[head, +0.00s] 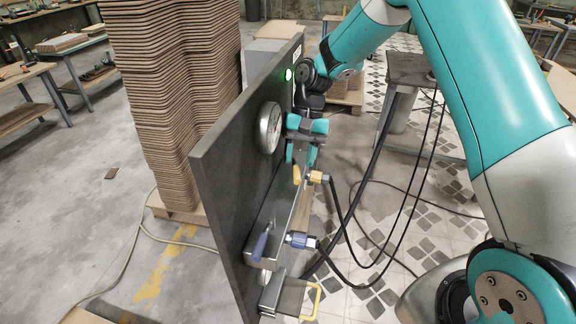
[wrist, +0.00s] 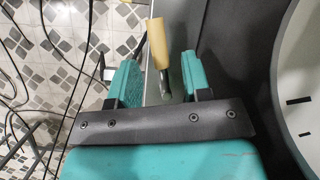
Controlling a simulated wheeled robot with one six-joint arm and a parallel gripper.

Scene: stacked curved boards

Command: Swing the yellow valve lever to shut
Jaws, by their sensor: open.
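The yellow valve lever (wrist: 157,43) shows in the wrist view with its grip pointing up the picture and a metal stem running down from it. It also shows small in the head view (head: 297,174), just below my gripper. My gripper (wrist: 160,82) is open, with its two teal fingers apart. In the wrist view the lever's stem appears in the gap between the fingers, nearer the right one; I cannot tell how deep it sits or whether it touches. In the head view my gripper (head: 302,150) is close in front of the dark panel (head: 225,175), partly hiding the lever's surroundings.
A round gauge (head: 270,127) and a lit green lamp (head: 289,75) are on the panel. A blue lever (head: 260,246) is lower down. Black hoses (head: 345,222) hang from yellow and blue collars. Stacked curved boards (head: 175,95) stand behind the panel at left.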

